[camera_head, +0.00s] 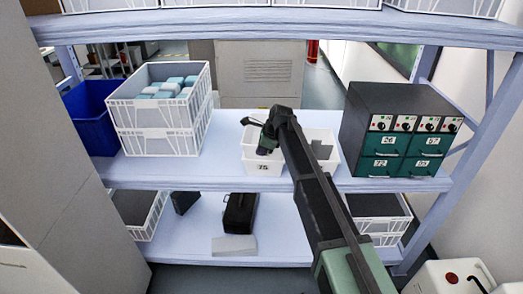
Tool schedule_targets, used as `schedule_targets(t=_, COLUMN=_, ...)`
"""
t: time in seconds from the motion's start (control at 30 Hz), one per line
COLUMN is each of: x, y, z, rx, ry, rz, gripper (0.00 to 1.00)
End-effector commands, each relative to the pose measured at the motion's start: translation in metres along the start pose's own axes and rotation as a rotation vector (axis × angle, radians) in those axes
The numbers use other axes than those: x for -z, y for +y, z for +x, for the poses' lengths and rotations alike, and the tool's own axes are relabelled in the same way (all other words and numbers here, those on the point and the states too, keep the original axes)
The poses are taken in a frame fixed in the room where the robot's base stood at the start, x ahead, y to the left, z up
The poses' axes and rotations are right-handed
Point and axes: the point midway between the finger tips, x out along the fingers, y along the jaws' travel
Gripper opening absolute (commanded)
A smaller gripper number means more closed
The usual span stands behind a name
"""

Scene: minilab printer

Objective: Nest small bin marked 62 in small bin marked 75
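A small white bin (257,161) with the label 75 on its front stands on the middle shelf, near the front edge. A second small white bin (332,165) stands close to its right. My arm crosses in front of the second bin and no number can be read on it. Something grey shows inside that second bin. My gripper (264,148) is above or partly inside the opening of the bin marked 75. Its fingers are small and dark here, and I cannot tell whether they are open or shut. No bin marked 62 can be made out.
White crates (155,140) with pale blue items and a blue bin (90,112) stand on the shelf's left. A dark green drawer cabinet (392,130) stands on the right. A black case (240,213) and a light box (234,246) are below. Bare shelf (215,160) lies left of bin 75.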

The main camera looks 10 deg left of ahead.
Motion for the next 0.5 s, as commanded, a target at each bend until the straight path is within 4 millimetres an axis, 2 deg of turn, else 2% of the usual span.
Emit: schedule_targets(t=0.5, x=0.005, y=0.002, z=0.013, rx=0.000, ry=0.000, rz=0.000, gripper=0.00)
